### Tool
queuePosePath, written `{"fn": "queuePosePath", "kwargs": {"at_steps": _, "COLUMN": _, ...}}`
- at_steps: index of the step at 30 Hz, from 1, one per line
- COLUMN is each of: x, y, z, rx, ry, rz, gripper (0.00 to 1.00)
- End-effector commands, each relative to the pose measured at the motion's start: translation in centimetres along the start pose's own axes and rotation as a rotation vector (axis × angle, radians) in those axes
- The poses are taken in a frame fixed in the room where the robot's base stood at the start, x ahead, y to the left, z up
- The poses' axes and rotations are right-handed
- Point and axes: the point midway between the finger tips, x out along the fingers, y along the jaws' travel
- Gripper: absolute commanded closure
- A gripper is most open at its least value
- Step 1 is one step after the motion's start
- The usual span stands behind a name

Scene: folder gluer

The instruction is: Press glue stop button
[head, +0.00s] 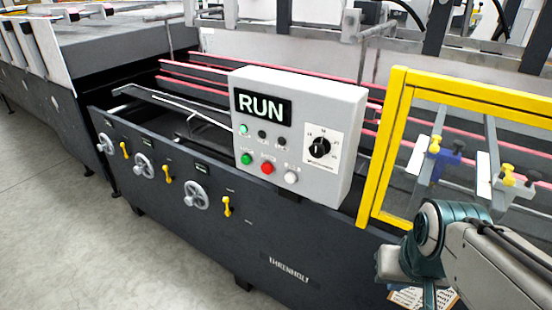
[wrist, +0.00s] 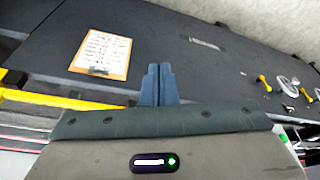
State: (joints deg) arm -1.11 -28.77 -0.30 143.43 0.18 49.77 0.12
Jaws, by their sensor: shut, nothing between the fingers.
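A light grey control box (head: 297,130) stands on the dark machine's rail in the middle of the head view. Its display (head: 262,106) reads RUN. Below are small lamps, the left one lit green, and a black rotary knob (head: 320,148). The bottom row has a green button (head: 246,159), a red button (head: 267,168) and a white button (head: 291,177); their labels are too small to read surely. My gripper shows in the wrist view (wrist: 158,84), its fingers together and empty, pointing along the dark machine side panel. In the head view my arm is at the lower right, away from the box.
A yellow guard frame (head: 394,103) stands right of the box, close to my arm. Handwheels (head: 196,195) and yellow handles (head: 227,206) stick out from the machine side. A clipboard (wrist: 100,54) hangs on the panel. The floor (head: 60,220) at left is clear.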

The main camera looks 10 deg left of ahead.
Motion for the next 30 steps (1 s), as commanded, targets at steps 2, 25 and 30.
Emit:
{"fn": "queuePosePath", "kwargs": {"at_steps": 2, "x": 0.8, "y": -1.0, "z": -1.3, "rx": -0.049, "ry": 0.034, "rz": -0.025, "gripper": 1.00}}
{"fn": "queuePosePath", "kwargs": {"at_steps": 25, "x": 10.4, "y": -29.1, "z": -19.7, "rx": -0.871, "ry": 1.036, "rz": 0.032, "gripper": 1.00}}
{"fn": "queuePosePath", "kwargs": {"at_steps": 30, "x": 10.3, "y": -33.2, "z": -19.4, "rx": -0.966, "ry": 1.205, "rz": 0.150, "gripper": 1.00}}
